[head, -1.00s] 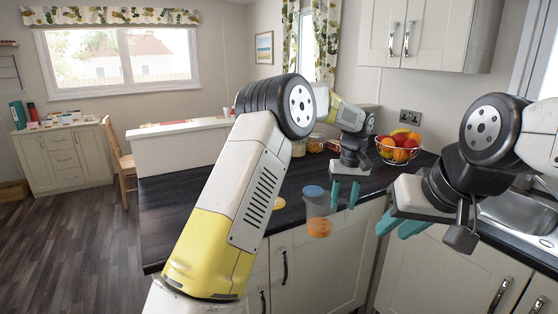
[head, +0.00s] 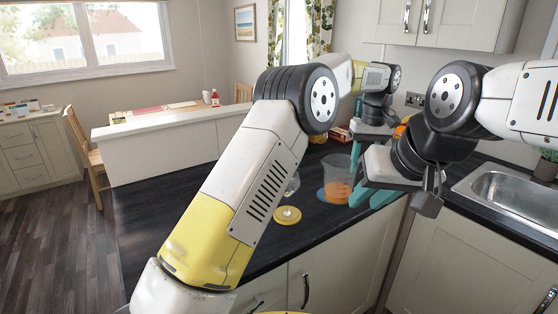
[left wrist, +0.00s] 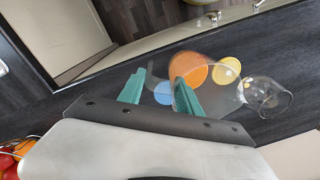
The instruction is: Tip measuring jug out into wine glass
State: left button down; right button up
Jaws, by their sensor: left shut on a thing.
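The measuring jug (head: 338,180) is clear, with orange contents low inside, and looks upright in the head view. My left gripper (head: 356,155) is shut on the jug's side nearest it; its teal fingers also show in the left wrist view (left wrist: 160,82), with the jug's orange contents (left wrist: 188,70) beyond them. The clear wine glass (left wrist: 268,96) is by a yellow disc (left wrist: 227,70) on the counter; my left arm hides much of it in the head view (head: 292,186). My right gripper (head: 372,198) is open and empty, right of the jug.
A blue disc (head: 327,194) lies on the dark counter (head: 150,205) by the jug's base. A fruit bowl (left wrist: 14,150) is partly seen at the wrist view's lower left. The sink (head: 500,190) is at right. The counter's left part is clear.

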pick_arm(q)
jog(key=shift+w+a, duration=0.1)
jog(key=shift+w, duration=0.1)
jog(key=shift+a+r, duration=0.1)
jog(key=shift+s+a+r+h, duration=0.1)
jog(key=shift+a+r+h, duration=0.8)
jog(key=shift+r, duration=0.15)
jog(key=a+r+t+h, duration=0.1)
jog(key=a+r+h, duration=0.8)
jog(key=a+h, duration=0.1)
jog(key=shift+s+a+r, duration=0.2)
jog(key=shift+s+a, duration=0.05)
jog(key=shift+s, duration=0.15)
jog(key=shift+a+h, duration=0.25)
jog(key=shift+h, duration=0.15)
